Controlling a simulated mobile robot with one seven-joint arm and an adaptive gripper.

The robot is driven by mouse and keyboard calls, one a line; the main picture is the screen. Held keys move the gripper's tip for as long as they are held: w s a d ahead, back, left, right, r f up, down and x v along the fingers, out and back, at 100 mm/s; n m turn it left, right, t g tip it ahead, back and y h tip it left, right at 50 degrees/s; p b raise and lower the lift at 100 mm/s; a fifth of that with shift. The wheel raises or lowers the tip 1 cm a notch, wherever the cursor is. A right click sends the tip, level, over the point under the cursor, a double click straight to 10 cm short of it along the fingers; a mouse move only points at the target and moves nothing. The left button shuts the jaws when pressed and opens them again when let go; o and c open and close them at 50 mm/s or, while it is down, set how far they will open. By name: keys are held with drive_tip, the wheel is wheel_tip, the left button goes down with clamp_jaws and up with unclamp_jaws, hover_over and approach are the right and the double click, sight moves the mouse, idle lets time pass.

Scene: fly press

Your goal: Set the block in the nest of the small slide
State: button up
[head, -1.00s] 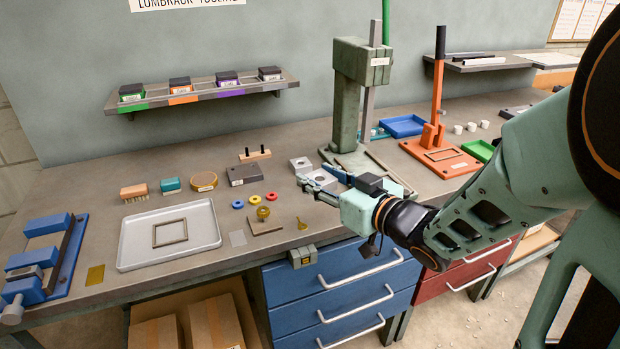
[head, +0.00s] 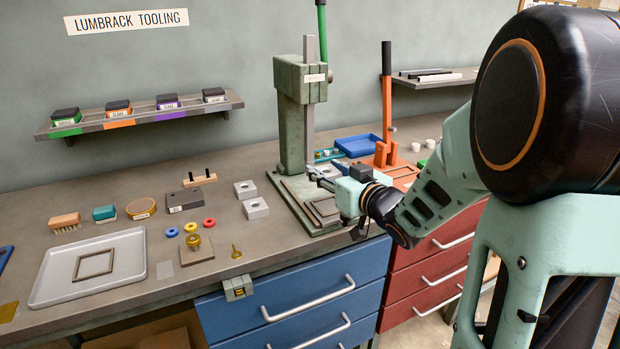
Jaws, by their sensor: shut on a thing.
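My gripper (head: 322,178) is at the front right of the green press (head: 302,125). It is shut on a light grey block (head: 326,171), mostly hidden by the fingers. Below it, a small slide (head: 307,216) lies at the press's foot and bears a raised rectangular frame that looks like the nest (head: 325,208). The held block appears above and behind this frame, apart from it; its exact height is hard to tell. Two similar grey blocks with holes, one farther back (head: 245,188) and one nearer (head: 256,208), stand on the bench left of the press.
An orange lever press (head: 386,120) and a blue tray (head: 358,146) stand behind my gripper. Bare bench shows between the blocks and the press.

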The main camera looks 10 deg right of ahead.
sight(329, 207)
drive_tip(key=shift+w+d+f, duration=0.1)
drive_tip(key=shift+w+d, duration=0.25)
drive_tip(key=shift+d, duration=0.2)
drive_tip(key=shift+f+b, duration=2.95)
drive_tip(key=shift+f, duration=0.35)
drive_tip(key=shift+f+b, duration=0.5)
drive_tip(key=shift+b, duration=0.05)
drive_tip(key=o, duration=1.4)
drive_tip(key=shift+s, duration=0.1)
drive_tip(key=v, duration=1.2)
